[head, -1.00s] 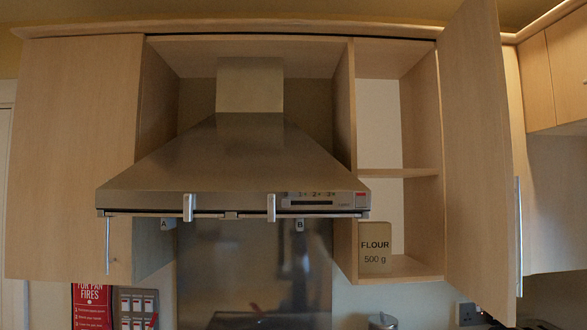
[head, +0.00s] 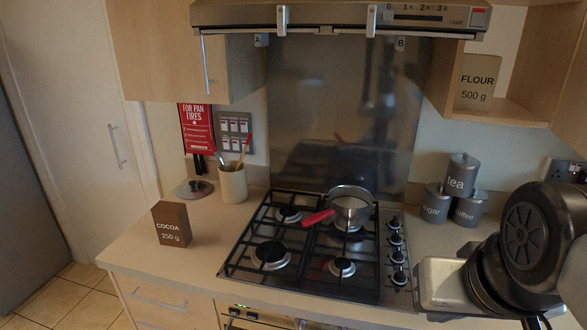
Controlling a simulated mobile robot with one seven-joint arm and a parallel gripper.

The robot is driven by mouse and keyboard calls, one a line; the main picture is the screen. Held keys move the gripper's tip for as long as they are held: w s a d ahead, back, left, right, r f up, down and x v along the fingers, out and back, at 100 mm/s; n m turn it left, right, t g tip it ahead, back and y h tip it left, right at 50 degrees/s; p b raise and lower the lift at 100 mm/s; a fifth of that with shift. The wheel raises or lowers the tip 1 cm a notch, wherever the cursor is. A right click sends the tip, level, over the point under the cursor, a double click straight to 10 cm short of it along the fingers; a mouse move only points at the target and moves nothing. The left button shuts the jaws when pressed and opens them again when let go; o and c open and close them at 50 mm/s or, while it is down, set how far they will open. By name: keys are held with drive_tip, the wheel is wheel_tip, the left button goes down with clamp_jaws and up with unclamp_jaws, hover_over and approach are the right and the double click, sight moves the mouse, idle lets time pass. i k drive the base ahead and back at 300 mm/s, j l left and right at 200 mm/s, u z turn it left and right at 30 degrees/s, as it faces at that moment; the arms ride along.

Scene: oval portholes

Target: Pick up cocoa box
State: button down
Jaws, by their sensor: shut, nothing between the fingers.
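The cocoa box (head: 172,224) is a small dark brown box marked "COCOA 250 g". It stands upright on the left part of the worktop (head: 130,243), left of the hob and near the counter's left end. Its front and top show, and nothing covers it. My gripper is not in view.
A pot (head: 351,207) with a red handle stands on the gas hob (head: 262,232). A utensil jar (head: 232,184) and a lid (head: 194,189) sit behind the box. Canisters (head: 466,205) and dark round pan-like items (head: 528,230) are at right. The hood (head: 330,18) overhangs the hob.

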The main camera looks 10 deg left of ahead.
sight(171, 224)
drive_tip(key=i+j, duration=0.1)
drive_tip(key=j, duration=0.75)
drive_tip(key=i+j, duration=0.1)
drive_tip(key=j, duration=0.7)
drive_tip(key=i+j, duration=0.15)
drive_tip(key=j, duration=0.7)
drive_tip(key=i+j+z, duration=0.1)
drive_tip(key=j, duration=1.55)
drive_tip(key=i, duration=0.05)
